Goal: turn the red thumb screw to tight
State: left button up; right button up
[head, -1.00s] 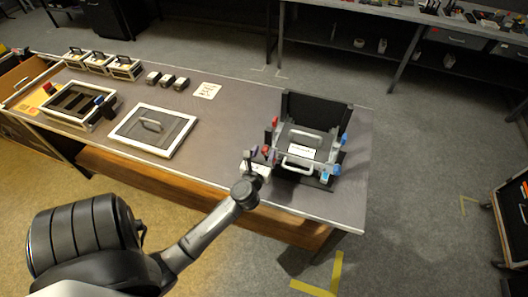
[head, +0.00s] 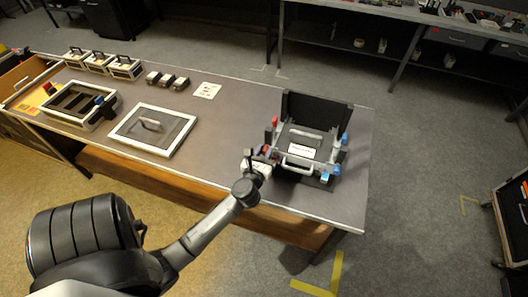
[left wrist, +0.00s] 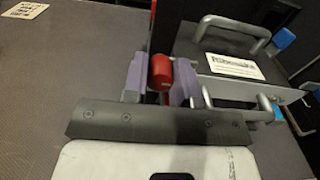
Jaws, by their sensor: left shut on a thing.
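A red thumb screw (left wrist: 160,73) shows in the left wrist view between the two pale purple-grey finger pads of my left gripper (left wrist: 161,80). The gripper is shut on it. In the head view my left gripper (head: 262,160) is at the front left corner of the black fixture (head: 316,108), and the red screw there is mostly hidden by the gripper. A second red knob (head: 275,121) stands further back on the fixture's left side. Blue knobs (head: 344,138) are on its right side. My right gripper is not in view.
The fixture holds a unit with a silver handle (head: 298,166) and a white label (head: 299,149). A framed panel (head: 152,130) lies on the table to the left. Black blocks (head: 167,79) and a white card (head: 207,90) are behind. The table between panel and fixture is clear.

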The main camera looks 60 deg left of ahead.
pick_arm(q)
jog(key=shift+r+m+p, duration=0.15)
jog(key=shift+m+p, duration=0.35)
jog(key=shift+p, duration=0.15)
jog(key=shift+r+m+p, duration=0.1)
jog(key=shift+m+p, duration=1.1)
jog(key=shift+p, duration=0.05)
jog(key=m+p, duration=0.3)
jog(key=m, duration=0.1)
jog(key=shift+w+d+m+p, duration=0.1)
jog(key=shift+m+p, duration=0.2)
jog(key=shift+p, duration=0.1)
jog(key=m+p, duration=0.3)
jog(key=m, duration=0.2)
jog(key=shift+p, duration=0.35)
jog(key=m, duration=0.1)
jog(key=m+p, duration=0.2)
jog(key=shift+f+m, duration=0.25)
jog(key=shift+m, duration=0.65)
jog(key=shift+f+p, duration=0.1)
jog(key=shift+p, duration=0.2)
